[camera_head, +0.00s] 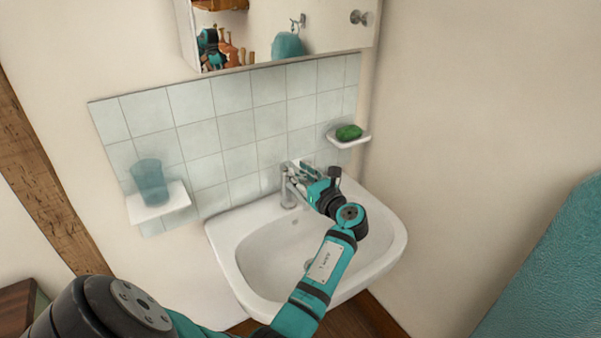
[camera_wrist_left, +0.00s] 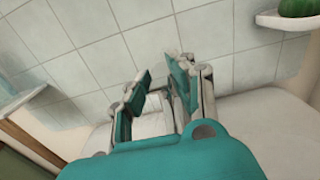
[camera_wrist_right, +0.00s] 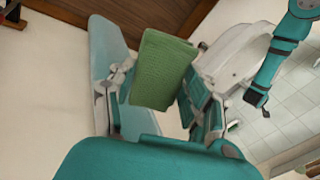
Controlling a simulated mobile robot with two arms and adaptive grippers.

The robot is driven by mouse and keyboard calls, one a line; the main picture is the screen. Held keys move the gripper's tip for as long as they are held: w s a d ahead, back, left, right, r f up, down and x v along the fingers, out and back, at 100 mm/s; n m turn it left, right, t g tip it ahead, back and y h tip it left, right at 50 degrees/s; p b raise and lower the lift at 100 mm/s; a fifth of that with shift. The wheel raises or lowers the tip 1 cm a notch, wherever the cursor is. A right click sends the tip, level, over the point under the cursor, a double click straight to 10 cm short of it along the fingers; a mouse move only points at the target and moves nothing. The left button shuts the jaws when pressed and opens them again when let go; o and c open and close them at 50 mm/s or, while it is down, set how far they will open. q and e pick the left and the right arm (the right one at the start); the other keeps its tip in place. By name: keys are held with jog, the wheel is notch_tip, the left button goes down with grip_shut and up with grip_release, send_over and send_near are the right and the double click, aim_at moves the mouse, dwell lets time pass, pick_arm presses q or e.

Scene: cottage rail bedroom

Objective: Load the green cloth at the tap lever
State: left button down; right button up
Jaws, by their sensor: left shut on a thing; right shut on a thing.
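The chrome tap (camera_head: 287,188) stands at the back of the white basin. My left gripper (camera_head: 301,172) is at the top of the tap, shut on its lever, and its fingers hide most of the lever. In the left wrist view, the fingers (camera_wrist_left: 162,84) point at the tiles, with a pale part between them. The green cloth (camera_wrist_right: 163,66) shows in the right wrist view. My right gripper (camera_wrist_right: 158,92) is shut on it, and the cloth sticks out past the fingers. The right gripper and the cloth are out of the head view.
The basin (camera_head: 262,262) is below my left arm. A soap shelf (camera_head: 345,141) with green soap (camera_head: 349,132) is right of the tap. A small shelf (camera_head: 160,207) with a teal cup (camera_head: 150,181) is on the left. A mirror cabinet (camera_head: 330,40) hangs above. A teal surface (camera_head: 545,275) is at right.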

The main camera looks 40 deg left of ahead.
pick_arm(q)
jog(key=r+p, duration=0.1)
jog(key=p, duration=0.1)
jog(key=shift+a+h+p, duration=0.15)
jog(key=shift+h+p, duration=0.25)
pick_arm(e)
notch_tip(320, 180, up, 4)
jog(key=shift+f, duration=0.25)
pick_arm(q)
jog(key=shift+f, duration=0.25)
pick_arm(e)
jog(key=shift+f, duration=0.1)
pick_arm(q)
jog(key=c, duration=1.6)
grip_release()
jog(key=o, duration=0.4)
jog(key=shift+a, duration=0.1)
pick_arm(e)
jog(key=shift+w+a, duration=0.1)
pick_arm(q)
jog(key=shift+o, duration=0.2)
jog(key=v, duration=0.7)
jog(key=shift+d, duration=0.25)
